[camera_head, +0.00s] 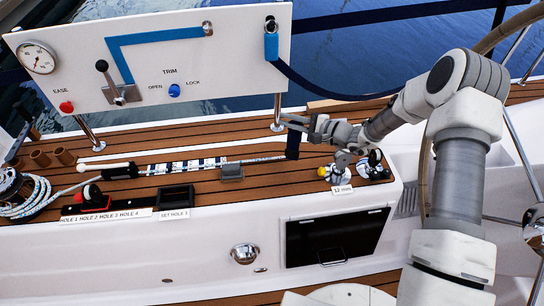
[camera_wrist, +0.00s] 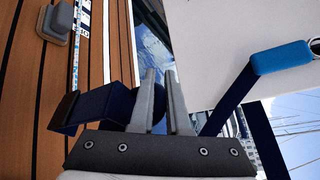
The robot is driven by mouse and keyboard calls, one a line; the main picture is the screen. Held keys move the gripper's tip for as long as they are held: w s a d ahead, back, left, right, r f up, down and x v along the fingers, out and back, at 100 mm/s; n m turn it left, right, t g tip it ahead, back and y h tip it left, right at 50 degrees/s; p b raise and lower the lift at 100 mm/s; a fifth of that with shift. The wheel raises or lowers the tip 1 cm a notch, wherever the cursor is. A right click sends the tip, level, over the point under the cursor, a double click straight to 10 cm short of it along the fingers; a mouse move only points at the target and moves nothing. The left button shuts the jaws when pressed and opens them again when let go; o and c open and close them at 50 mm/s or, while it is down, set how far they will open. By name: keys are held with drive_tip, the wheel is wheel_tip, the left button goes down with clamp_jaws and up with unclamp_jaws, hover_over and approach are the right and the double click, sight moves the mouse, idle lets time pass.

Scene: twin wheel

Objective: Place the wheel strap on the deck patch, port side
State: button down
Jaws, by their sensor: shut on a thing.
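My gripper (camera_head: 291,121) is shut on the wheel strap, a dark navy band (camera_head: 292,147) that hangs below the fingers just above or against the deck. In the wrist view the fingers (camera_wrist: 160,95) stand close together, with the strap (camera_wrist: 95,108) bent out to their left and a dark rounded part behind them. Another navy band runs from the blue clip (camera_head: 271,45) on the panel and sags to the right; the fingers hide whether it joins the held piece. The teak deck (camera_head: 255,183) lies under the gripper. I cannot make out a marked deck patch.
The white control panel (camera_head: 200,60) stands behind the gripper on metal posts. A grey block (camera_head: 231,171) sits on the deck to the left, beside a striped rod (camera_head: 190,165). Winch-like fittings (camera_head: 372,166) stand to the right, near the steering wheel. Bare deck lies between.

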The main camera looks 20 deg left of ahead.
wheel_tip(320, 180, down, 8)
drive_tip(key=b, duration=0.1)
drive_tip(key=shift+r+b, duration=0.25)
drive_tip(key=shift+b, duration=0.05)
drive_tip(key=shift+f, duration=0.2)
drive_tip(key=c, duration=0.9)
unclamp_jaws()
drive_tip(key=shift+r, duration=0.1)
